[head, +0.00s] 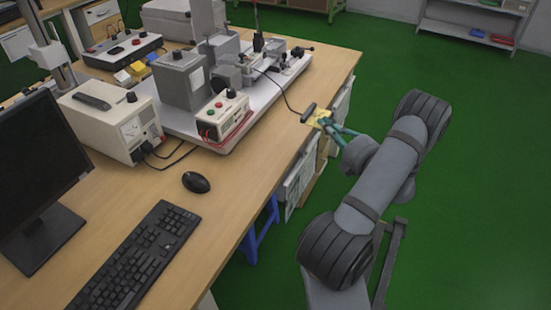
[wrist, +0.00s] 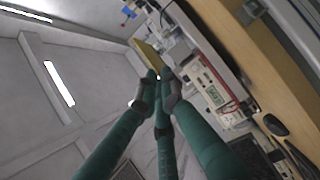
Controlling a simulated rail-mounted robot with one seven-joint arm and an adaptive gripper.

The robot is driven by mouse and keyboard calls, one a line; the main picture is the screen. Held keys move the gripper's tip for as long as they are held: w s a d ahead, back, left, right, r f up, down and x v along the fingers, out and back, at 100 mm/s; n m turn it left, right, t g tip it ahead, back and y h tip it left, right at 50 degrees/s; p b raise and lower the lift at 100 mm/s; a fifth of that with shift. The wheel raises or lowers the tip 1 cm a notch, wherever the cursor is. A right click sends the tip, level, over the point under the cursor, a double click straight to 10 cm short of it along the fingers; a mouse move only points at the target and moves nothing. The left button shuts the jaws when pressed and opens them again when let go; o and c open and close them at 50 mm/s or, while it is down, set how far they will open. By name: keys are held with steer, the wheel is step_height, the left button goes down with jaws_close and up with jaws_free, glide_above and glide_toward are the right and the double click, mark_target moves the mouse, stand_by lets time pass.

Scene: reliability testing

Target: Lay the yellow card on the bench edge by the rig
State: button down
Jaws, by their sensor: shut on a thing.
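The yellow card (head: 319,118) is in my gripper (head: 333,127), at the right edge of the wooden bench (head: 270,150). In the wrist view, the green fingers of my gripper (wrist: 160,82) close together on one end of the yellow card (wrist: 147,54), which extends beyond the fingertips. I cannot tell whether the card touches the bench. The rig (head: 240,75), grey blocks and a clamp on a pale base plate, stands on the bench to the left of the card.
A dark handle-shaped object (head: 308,112) on a black cable lies at the bench edge, right beside the card.

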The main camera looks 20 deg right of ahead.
glide_above(290, 160)
steer(key=s, duration=0.2)
step_height(290, 160, down, 6)
steer(key=shift+w+a+f+b, duration=0.15)
steer(key=shift+f+b, duration=0.1)
steer(key=shift+f, duration=0.45)
steer(key=shift+a+f+b, duration=0.1)
steer(key=shift+f+b, duration=0.1)
steer(key=shift+f, duration=0.5)
steer(key=shift+w+a+f+b, duration=0.15)
steer(key=shift+f+b, duration=0.1)
steer(key=shift+f, duration=0.45)
steer(key=shift+s+f, duration=0.1)
steer(key=shift+f+b, duration=0.4)
steer(key=shift+f, duration=0.1)
steer(key=c, duration=2.2)
jaws_free()
steer(key=shift+r, duration=0.1)
steer(key=shift+r+p, duration=0.6)
steer(key=shift+r, duration=0.1)
steer(key=s, duration=0.4)
steer(key=s+d, duration=0.1)
steer(key=s, duration=0.3)
steer(key=s+d+b, duration=0.1)
steer(key=s, duration=0.3)
steer(key=shift+f, duration=0.15)
